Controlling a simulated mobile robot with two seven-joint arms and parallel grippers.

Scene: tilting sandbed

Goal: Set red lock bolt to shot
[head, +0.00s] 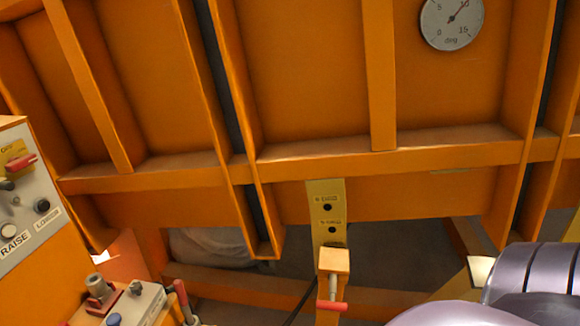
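The lock bolt shows at the bottom centre as a grey rod (333,285) with a red cross handle (332,305). The rod comes down out of an orange block (334,260). Right above the block stands a yellow plate (325,190) with two dark holes, one above the other, each with a small label I cannot read surely. The bolt's tip is hidden, so I cannot tell whether it sits in a hole. Neither gripper is in view. A purple-grey link of my arm fills the bottom right corner, to the right of the bolt.
The orange ribbed bed frame (400,155) spans the view above the bolt. A round dial (451,22) is at the top right. A control panel (22,215) marked RAISE and LOWER is at the left edge. A grey box with knobs (118,303) is at the bottom left.

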